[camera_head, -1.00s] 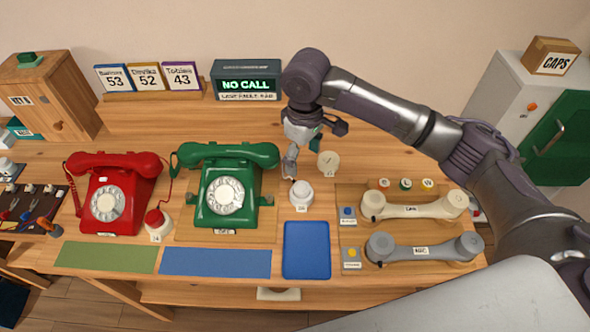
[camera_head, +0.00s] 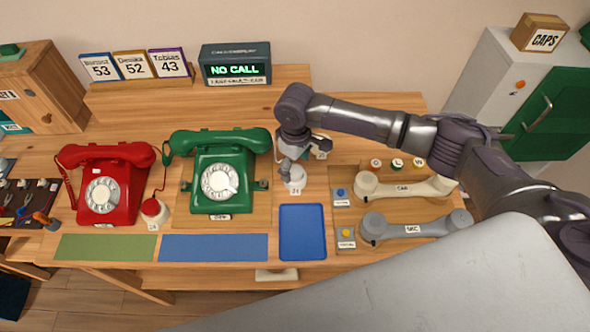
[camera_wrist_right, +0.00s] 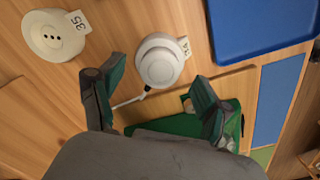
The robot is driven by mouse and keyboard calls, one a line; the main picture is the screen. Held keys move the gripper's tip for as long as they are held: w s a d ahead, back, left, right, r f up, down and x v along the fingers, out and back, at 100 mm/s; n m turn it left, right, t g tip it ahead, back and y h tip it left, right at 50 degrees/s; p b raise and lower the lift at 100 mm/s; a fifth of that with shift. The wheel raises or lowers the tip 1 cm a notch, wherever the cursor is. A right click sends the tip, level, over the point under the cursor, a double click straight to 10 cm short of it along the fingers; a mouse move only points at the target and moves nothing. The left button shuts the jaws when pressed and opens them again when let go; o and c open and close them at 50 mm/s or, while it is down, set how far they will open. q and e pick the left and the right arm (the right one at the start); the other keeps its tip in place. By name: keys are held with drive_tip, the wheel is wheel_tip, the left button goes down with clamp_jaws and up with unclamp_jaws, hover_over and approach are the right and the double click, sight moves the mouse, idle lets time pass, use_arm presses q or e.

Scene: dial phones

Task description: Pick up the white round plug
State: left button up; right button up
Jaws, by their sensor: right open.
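The white round plug (camera_head: 297,177) stands on the wooden table right of the green phone (camera_head: 220,182), with a number tag on its side. In the right wrist view the plug (camera_wrist_right: 158,62) is round and pale, with a short cable beside it. My right gripper (camera_head: 287,163) is just above the plug, partly covering it in the head view. In the wrist view my right gripper (camera_wrist_right: 152,88) is open, its two dark green fingers spread wide, the plug ahead of and between their tips. I cannot see contact. My left gripper is not in view.
A cream round piece tagged 35 (camera_wrist_right: 50,38) lies close by. A blue tray (camera_head: 302,232) is in front of the plug. A cream handset (camera_head: 405,188) and grey handset (camera_head: 415,227) lie to the right. A red phone (camera_head: 106,186) stands at left.

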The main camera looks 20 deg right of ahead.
drive_tip(key=shift+f, duration=0.85)
drive_tip(key=shift+c, duration=0.2)
drive_tip(key=c, duration=1.1)
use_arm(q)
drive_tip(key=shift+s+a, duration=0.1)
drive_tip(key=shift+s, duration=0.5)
use_arm(e)
drive_tip(key=shift+r, duration=0.1)
